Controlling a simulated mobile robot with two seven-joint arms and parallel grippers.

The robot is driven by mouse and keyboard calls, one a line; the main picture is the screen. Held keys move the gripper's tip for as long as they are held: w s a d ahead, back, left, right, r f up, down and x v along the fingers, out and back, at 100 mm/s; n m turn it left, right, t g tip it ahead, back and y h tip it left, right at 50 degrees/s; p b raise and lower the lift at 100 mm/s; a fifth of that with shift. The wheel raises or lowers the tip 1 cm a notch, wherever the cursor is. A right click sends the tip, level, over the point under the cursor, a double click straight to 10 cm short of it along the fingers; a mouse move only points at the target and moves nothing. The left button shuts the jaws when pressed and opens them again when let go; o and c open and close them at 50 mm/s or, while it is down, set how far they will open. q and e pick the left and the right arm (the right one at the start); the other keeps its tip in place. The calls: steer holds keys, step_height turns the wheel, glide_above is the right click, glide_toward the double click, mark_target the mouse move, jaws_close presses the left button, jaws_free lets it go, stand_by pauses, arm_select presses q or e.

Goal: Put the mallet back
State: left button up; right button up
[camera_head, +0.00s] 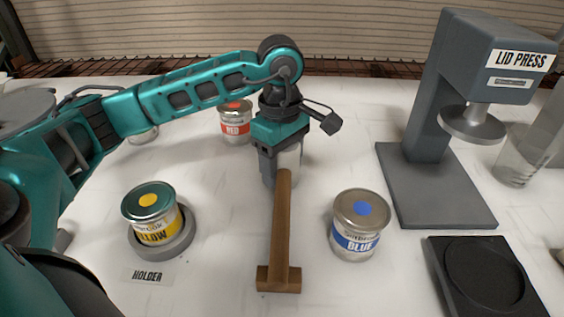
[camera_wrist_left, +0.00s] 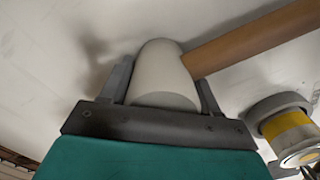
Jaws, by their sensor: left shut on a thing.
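The mallet has a pale grey rounded head and a long wooden handle (camera_head: 282,225). My left gripper (camera_head: 280,165) points down and is shut on the mallet's head, one finger on each side. The head (camera_wrist_left: 163,72) fills the space between the fingers in the left wrist view, with the handle (camera_wrist_left: 255,40) running off to the upper right. In the head view the handle points toward me. Its near end meets a notched wooden block (camera_head: 278,280); I cannot tell whether it rests in the block or is joined to it. My right gripper is not in view.
A yellow can (camera_head: 152,213) sits in the round holder (camera_head: 178,243) at left. A blue can (camera_head: 357,225) stands right of the handle, and a red can (camera_head: 235,124) behind my gripper. The lid press (camera_head: 428,125) and a black tray (camera_head: 440,262) are at right.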

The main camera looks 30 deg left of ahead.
arm_select(q)
steer(key=shift+f, duration=0.15)
steer(key=o, duration=1.2)
steer(key=shift+c, duration=0.2)
